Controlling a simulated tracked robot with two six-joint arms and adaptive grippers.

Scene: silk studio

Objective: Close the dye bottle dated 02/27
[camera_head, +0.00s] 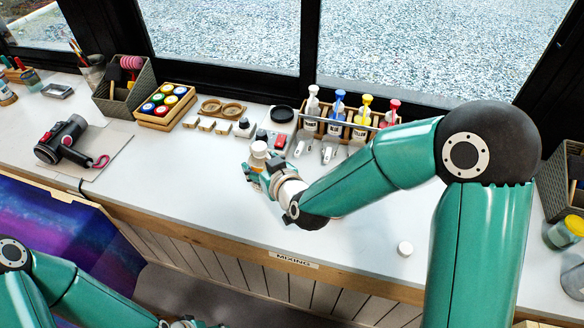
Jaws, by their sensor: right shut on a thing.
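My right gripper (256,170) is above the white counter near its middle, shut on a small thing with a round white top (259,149). The fingers hide most of that thing, and I cannot tell whether it is a bottle or only a cap. A small white round cap-like piece (405,248) lies alone on the counter to the right. A wooden rack (328,128) holds several bottles with white, blue, yellow and red tops at the back. No date 02/27 is legible on any bottle. My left gripper (186,323) is barely in view at the bottom edge, its fingers cut off.
Small blocks and a red item (262,136) lie behind my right gripper. A wooden box of paint jars (166,106), a dark basket (122,98) and a grey-red device (62,140) stand left. A "MIXING" label (293,259) marks the front edge. The front counter is mostly clear.

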